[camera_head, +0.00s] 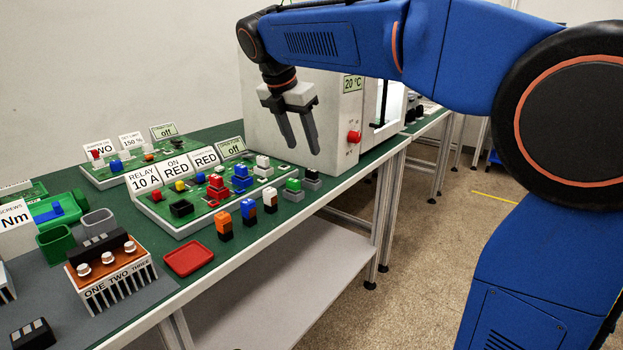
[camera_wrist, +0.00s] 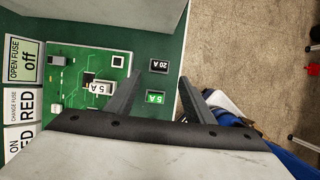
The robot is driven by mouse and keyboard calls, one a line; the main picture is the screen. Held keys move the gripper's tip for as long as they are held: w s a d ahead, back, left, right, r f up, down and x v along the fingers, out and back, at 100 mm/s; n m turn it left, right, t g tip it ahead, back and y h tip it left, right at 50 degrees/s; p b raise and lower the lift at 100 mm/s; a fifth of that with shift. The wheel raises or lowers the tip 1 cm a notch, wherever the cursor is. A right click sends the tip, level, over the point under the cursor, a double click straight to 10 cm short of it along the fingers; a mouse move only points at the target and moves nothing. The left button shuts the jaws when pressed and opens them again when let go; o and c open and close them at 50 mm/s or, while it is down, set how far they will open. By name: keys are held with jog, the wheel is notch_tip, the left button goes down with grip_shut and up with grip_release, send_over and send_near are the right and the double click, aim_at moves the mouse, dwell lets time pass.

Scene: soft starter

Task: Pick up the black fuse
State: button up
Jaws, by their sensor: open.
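The black fuse (camera_head: 312,180) is a small black-topped block on the green tabletop near its front edge, at the right end of a row of coloured blocks. In the wrist view the black fuse (camera_wrist: 160,66) shows a "20 A" label and lies ahead between the finger lines. My gripper (camera_head: 302,150) hangs above and slightly left of it, fingers pointing down, open and empty. In the wrist view my gripper (camera_wrist: 160,77) has its fingers wide apart, with the fuse nearer the left one.
A circuit board (camera_head: 160,215) with blocks and signs lies left. A white machine (camera_head: 338,130) with a red button stands behind. The table's front edge is near; floor lies beyond.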

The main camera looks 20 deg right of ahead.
aim_at(312, 170)
jog(key=shift+x, duration=4.35)
jog(key=c, duration=1.1)
jog(key=shift+r, duration=0.15)
